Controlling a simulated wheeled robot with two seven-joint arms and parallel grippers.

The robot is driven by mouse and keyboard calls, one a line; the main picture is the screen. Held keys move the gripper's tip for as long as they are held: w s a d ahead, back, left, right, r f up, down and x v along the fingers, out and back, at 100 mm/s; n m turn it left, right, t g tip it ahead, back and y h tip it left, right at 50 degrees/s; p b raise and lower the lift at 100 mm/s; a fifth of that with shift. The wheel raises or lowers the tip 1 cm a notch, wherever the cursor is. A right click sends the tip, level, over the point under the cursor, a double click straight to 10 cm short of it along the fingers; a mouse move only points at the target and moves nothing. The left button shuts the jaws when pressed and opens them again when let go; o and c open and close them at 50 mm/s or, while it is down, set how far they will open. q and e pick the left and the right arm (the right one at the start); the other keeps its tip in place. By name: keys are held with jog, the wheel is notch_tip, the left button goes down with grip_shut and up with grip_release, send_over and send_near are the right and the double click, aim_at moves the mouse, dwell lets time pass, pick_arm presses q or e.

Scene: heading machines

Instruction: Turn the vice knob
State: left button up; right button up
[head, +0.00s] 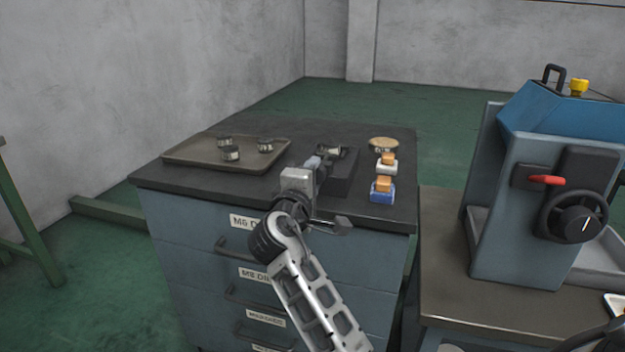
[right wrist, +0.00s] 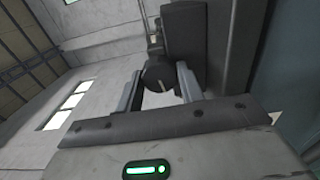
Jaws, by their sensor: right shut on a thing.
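The vice (head: 342,178) is a dark block on top of the blue drawer cabinet, near its front edge. Its knob (right wrist: 159,74) is dark and round with a pale line on its face, seen in the right wrist view. My right gripper (head: 316,163) reaches the vice from the front. In the right wrist view, its two fingers (right wrist: 160,82) are shut on the knob, one on each side. In the head view the knob is hidden by my gripper.
A brown tray (head: 190,158) with several small metal parts lies left of the vice. A blue machine (head: 510,220) with a black dial stands on the right bench.

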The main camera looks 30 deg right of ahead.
dwell(0.3)
pick_arm(q)
jog(key=shift+r, duration=0.1)
pick_arm(e)
jog(key=o, duration=1)
